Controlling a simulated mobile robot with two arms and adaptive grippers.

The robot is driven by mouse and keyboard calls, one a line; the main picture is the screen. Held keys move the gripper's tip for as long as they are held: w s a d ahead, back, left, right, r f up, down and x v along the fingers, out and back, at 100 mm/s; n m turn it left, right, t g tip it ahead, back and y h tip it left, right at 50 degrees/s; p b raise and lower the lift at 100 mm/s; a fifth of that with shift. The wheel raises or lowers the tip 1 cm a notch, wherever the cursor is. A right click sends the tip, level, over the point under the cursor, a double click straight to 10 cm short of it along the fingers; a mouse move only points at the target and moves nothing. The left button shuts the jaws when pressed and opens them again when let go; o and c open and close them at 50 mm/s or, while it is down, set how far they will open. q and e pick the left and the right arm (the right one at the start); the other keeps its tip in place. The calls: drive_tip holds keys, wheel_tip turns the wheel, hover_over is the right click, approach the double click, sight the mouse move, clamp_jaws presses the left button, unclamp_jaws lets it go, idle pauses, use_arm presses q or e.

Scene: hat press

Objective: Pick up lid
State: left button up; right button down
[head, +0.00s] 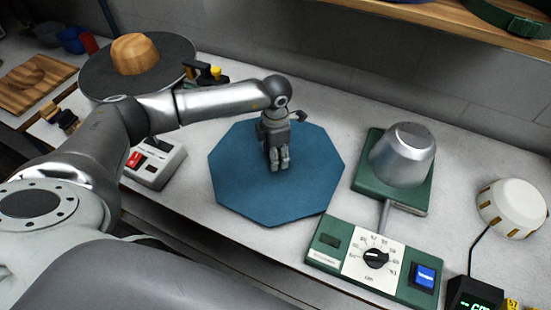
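No thing in the head view is plainly marked as a lid. The likeliest is an upturned silver metal dome (403,154) with a flat top, sitting on a green base (385,190) at the right. My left gripper (278,163) points down over the middle of a blue octagonal mat (235,185), to the left of the dome and apart from it. Its fingers look close together, with nothing visible between them. I cannot tell whether the fingertips touch the mat. My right gripper is out of view.
A green control box with a dial (375,258) stands in front of the dome. A white round device (511,208) is at the right. A wooden hat block on a dark disc (134,54) and a red-switch box (155,163) are at the left. A shelf (430,18) overhangs the back.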

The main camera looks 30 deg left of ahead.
use_arm(q)
drive_tip(key=shift+f, duration=0.5)
clamp_jaws()
drive_tip(key=shift+r, duration=0.15)
